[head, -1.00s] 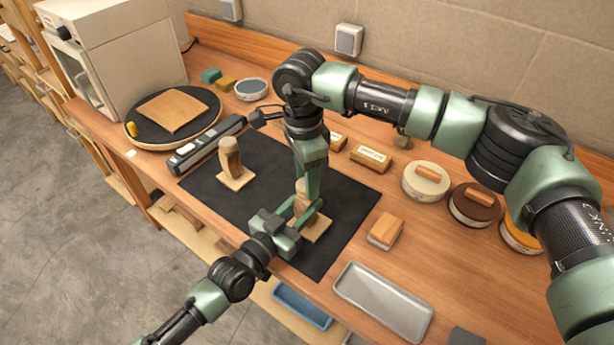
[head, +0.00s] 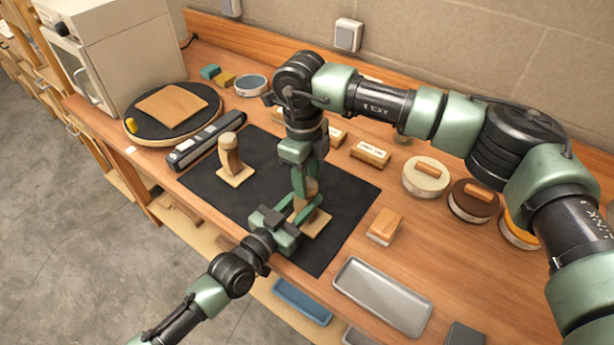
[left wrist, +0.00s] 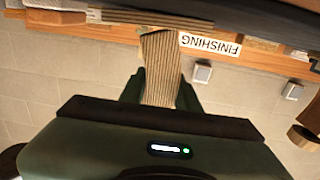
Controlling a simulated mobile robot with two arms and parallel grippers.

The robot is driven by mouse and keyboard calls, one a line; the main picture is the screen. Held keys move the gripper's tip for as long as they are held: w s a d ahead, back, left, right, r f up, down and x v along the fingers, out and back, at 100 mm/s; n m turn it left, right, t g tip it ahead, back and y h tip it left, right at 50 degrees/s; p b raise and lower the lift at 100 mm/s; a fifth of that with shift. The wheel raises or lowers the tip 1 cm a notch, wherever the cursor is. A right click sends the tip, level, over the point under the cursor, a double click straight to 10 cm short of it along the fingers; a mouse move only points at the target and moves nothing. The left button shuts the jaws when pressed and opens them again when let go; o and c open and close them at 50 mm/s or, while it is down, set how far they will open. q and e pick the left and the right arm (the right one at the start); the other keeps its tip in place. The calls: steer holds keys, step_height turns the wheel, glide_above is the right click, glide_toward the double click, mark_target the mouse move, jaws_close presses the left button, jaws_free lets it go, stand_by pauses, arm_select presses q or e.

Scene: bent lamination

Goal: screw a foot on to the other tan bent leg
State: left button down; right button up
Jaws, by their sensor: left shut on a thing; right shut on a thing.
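One tan bent leg (head: 231,160) stands upright on a square base at the left of the black mat, with a round foot (head: 229,140) on its top. The other tan bent leg (head: 306,207) stands on a square base (head: 316,224) at the mat's front right. My left gripper (head: 299,212) is shut on this leg from the front. The left wrist view shows its striped laminations (left wrist: 160,70) between the fingers. My right gripper (head: 306,182) points down over the leg's top and is shut; the foot in it is mostly hidden by the fingers.
A grey tray (head: 383,297) and a small wooden block (head: 385,226) lie right of the black mat (head: 262,207). Round tins (head: 426,178) stand at the back right. A round board (head: 180,136) with a tan sheet is at the left.

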steer(key=m, duration=0.9)
steer(key=shift+s+m, duration=0.1)
steer(key=shift+m, duration=0.3)
steer(key=m, duration=0.4)
steer(key=shift+a+m, duration=0.15)
steer(key=shift+m, duration=0.25)
steer(key=m, duration=0.4)
steer(key=shift+m, duration=0.3)
steer(key=m, duration=0.4)
steer(key=shift+m, duration=0.4)
steer(key=m, duration=0.5)
steer(key=shift+a+m, duration=0.1)
steer(key=shift+m, duration=0.2)
steer(key=shift+a+f+m, duration=0.1)
steer(key=shift+m, duration=0.6)
steer(key=shift+a+m, duration=0.5)
steer(key=shift+m, duration=0.9)
steer(key=shift+d+m, duration=0.4)
steer(key=shift+m, duration=0.3)
steer(key=shift+d, duration=0.1)
